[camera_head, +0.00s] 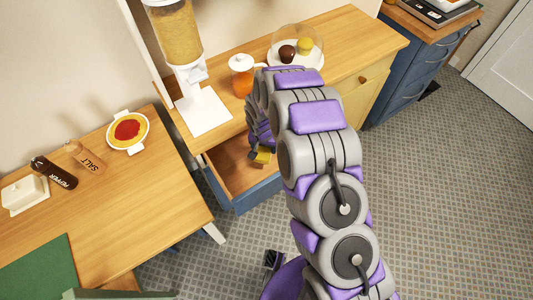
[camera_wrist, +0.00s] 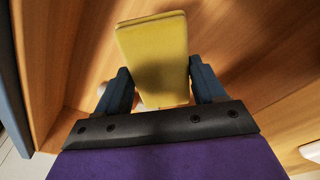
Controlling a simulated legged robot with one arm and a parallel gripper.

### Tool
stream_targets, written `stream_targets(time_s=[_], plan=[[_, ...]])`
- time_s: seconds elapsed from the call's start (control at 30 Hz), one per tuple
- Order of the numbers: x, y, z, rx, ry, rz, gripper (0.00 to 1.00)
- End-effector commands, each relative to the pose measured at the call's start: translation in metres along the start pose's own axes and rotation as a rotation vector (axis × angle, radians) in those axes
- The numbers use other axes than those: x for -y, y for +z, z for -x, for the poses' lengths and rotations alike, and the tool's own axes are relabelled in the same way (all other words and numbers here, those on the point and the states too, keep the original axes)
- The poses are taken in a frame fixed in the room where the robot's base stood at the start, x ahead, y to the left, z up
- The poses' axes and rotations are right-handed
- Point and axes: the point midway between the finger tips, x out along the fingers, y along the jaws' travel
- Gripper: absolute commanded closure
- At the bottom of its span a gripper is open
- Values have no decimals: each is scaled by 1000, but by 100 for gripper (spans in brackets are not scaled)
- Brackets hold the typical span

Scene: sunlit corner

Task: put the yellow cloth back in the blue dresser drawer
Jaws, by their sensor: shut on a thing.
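The yellow cloth (camera_wrist: 158,60) is a flat folded block between the two fingers of my gripper (camera_wrist: 163,88) in the wrist view. My gripper is shut on it. In the head view the cloth (camera_head: 263,157) shows small beside my arm, over the open blue dresser drawer (camera_head: 243,199). The drawer has a wooden inside and a blue front, and its bare floor shows to the left of the cloth. Wood surfaces surround the cloth in the wrist view. My arm hides part of the drawer, and I cannot tell whether the cloth touches the drawer floor.
A wooden table (camera_head: 167,177) stands at left, close to the drawer. The grey floor (camera_head: 430,180) is clear at right.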

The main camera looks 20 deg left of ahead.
Motion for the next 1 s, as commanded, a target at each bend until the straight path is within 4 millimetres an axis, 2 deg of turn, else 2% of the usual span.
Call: stream_targets(time_s=[0.03, 0.2, 0.37, 0.53, 0.93, 0.97, 1.0], plan=[[1, 2, -12, 3, 3, 2, 59], [2, 4, -40, 1, 4, 0, 59], [1, 6, -52, 0, 1, 1, 59], [-1, 9, -74, -1, -3, 0, 59], [1, 9, -82, 0, 2, 0, 59], [1, 10, -82, 0, 2, 0, 29], [1, 9, -82, 0, 2, 1, 25]])
